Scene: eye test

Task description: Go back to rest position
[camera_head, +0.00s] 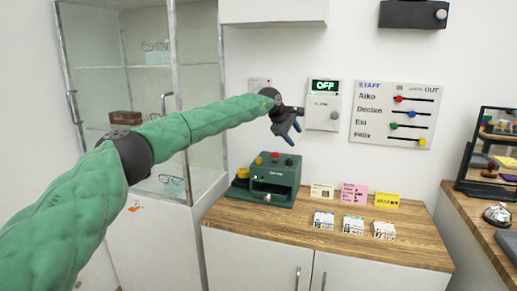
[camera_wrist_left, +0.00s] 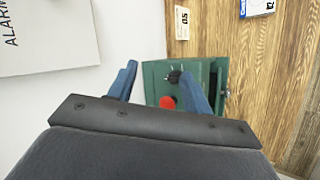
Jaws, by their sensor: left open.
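My left arm, in a green sleeve, reaches in from the left in the head view. My left gripper (camera_head: 294,136) has blue fingers and is in the air near the wall, just left of the white alarm box (camera_head: 323,113) and above the green machine (camera_head: 276,184). In the left wrist view the two fingers of my left gripper (camera_wrist_left: 158,69) are apart with nothing between them. The green machine (camera_wrist_left: 155,73) with its red button shows beyond them. My right gripper is in neither view.
The machine stands on a wooden-topped cabinet (camera_head: 330,243) with several cards and notes. A glass display case (camera_head: 100,80) stands at left, behind my arm. A staff board (camera_head: 394,114) hangs on the wall. A second counter at right holds a bell (camera_head: 497,215) and a black rack (camera_head: 463,187).

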